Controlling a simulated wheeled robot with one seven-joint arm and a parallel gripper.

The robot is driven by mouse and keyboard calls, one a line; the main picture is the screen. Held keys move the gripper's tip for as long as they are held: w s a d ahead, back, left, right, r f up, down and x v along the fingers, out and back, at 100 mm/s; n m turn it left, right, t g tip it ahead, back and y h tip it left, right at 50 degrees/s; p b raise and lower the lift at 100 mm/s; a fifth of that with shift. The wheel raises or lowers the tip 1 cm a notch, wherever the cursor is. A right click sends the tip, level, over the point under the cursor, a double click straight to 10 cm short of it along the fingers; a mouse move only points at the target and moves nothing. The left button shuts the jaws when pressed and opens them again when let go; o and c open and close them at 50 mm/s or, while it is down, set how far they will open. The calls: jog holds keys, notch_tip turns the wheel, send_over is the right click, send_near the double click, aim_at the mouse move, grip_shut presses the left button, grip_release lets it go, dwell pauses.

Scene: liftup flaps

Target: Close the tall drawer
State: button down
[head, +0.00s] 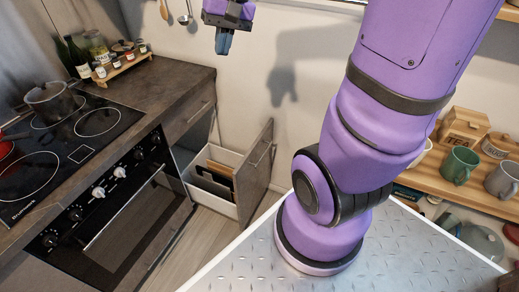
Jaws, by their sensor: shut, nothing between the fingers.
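The tall drawer (256,172) stands pulled out from the cabinet under the counter, to the right of the oven.
The oven (117,213) and the stove top (62,150) with a pot (50,100) are at the left. A spice rack (121,68) stands on the counter (172,87). A wooden shelf (433,171) with mugs is at the right. Floor shows between the oven and my metal base.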

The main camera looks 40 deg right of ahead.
jog(key=w+d+f+m+t+y, duration=0.1)
jog(key=w+d+f+m+y, duration=0.35)
jog(key=d+f, duration=0.7)
jog(key=w+d+f+m+t+y, duration=0.2)
jog(key=w+d+f+m+y, duration=0.35)
jog(key=f, duration=0.85)
jog(key=s+d+f+m+t+h, duration=0.1)
jog(key=s+d+f+m+t, duration=0.25)
jog(key=f, duration=0.55)
jog(key=d+f+m+t, duration=0.3)
jog(key=d+f+m, duration=0.2)
jog(key=d+f, duration=0.3)
jog(key=m+t+h, duration=0.6)
jog(key=m+t, duration=0.1)
jog(key=m, duration=0.2)
send_near(255, 146)
jog(key=shift+n+g, duration=0.25)
jog(key=x, duration=0.7)
jog(key=shift+w+a+r, duration=0.15)
jog(key=shift+w, duration=0.05)
jog(key=shift+w, duration=0.1)
